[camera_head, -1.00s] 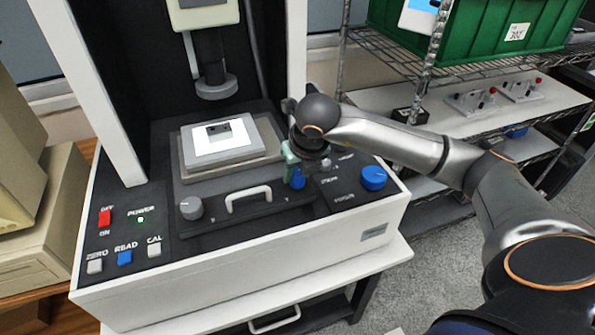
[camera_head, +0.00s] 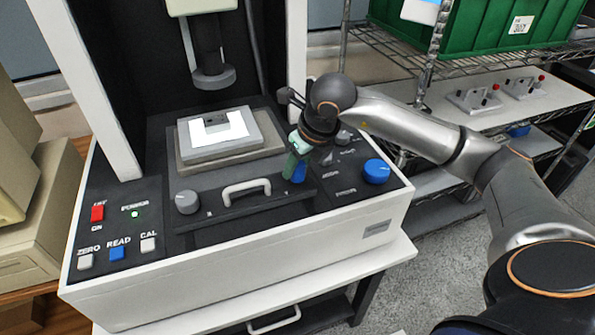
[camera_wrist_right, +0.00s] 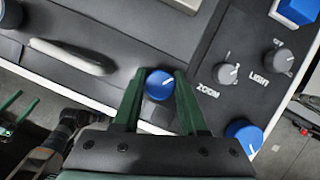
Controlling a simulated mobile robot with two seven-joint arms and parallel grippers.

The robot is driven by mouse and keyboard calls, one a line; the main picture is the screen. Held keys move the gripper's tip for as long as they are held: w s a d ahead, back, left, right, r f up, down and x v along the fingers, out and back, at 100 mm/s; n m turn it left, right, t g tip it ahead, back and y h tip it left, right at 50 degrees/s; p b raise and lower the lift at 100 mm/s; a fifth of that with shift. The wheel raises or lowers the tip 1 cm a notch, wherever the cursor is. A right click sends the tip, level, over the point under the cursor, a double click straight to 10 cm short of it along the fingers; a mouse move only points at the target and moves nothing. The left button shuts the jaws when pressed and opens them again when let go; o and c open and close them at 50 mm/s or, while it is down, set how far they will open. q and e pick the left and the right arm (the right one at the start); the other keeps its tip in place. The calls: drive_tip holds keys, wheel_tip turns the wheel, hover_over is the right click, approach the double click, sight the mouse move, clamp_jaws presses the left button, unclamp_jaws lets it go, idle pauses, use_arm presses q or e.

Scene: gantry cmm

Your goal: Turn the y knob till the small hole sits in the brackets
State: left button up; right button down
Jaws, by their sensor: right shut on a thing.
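A small blue knob with a white pointer line (camera_wrist_right: 159,86) stands on the black front panel, right of the handle; I take it for the y knob, though its label is hidden. My right gripper (camera_head: 291,168) has its green fingers on either side of this knob and is shut on it. In the head view the knob (camera_head: 299,173) is partly hidden by the fingers. A dark part (camera_head: 216,125) lies on the lit white window of the stage (camera_head: 182,163). Its small hole is too small to make out. No brackets are visible. My left gripper is out of view.
A grey knob (camera_head: 187,202) sits left of the white handle (camera_head: 246,190). The zoom knob (camera_wrist_right: 227,73), light knob (camera_wrist_right: 277,62) and larger blue knob (camera_head: 376,171) stand close on the right. The probe column (camera_head: 213,78) hangs above the stage.

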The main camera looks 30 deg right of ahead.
drive_tip(key=shift+f+n+y+b, duration=0.1)
drive_tip(key=shift+n+y+b, duration=0.3)
drive_tip(key=shift+n, duration=0.6)
drive_tip(key=n+b, duration=0.1)
drive_tip(key=n, duration=0.1)
drive_tip(key=shift+n+y, duration=0.3)
drive_tip(key=shift+y, duration=0.1)
drive_tip(key=n+g, duration=0.1)
drive_tip(key=n, duration=0.1)
drive_tip(key=shift+n+y, duration=0.3)
drive_tip(key=shift+y, duration=0.1)
drive_tip(key=shift+r+n+g+y, duration=0.2)
drive_tip(key=shift+n+g+y, duration=0.2)
drive_tip(key=shift+n, duration=1)
drive_tip(key=shift+c, duration=2.2)
unclamp_jaws()
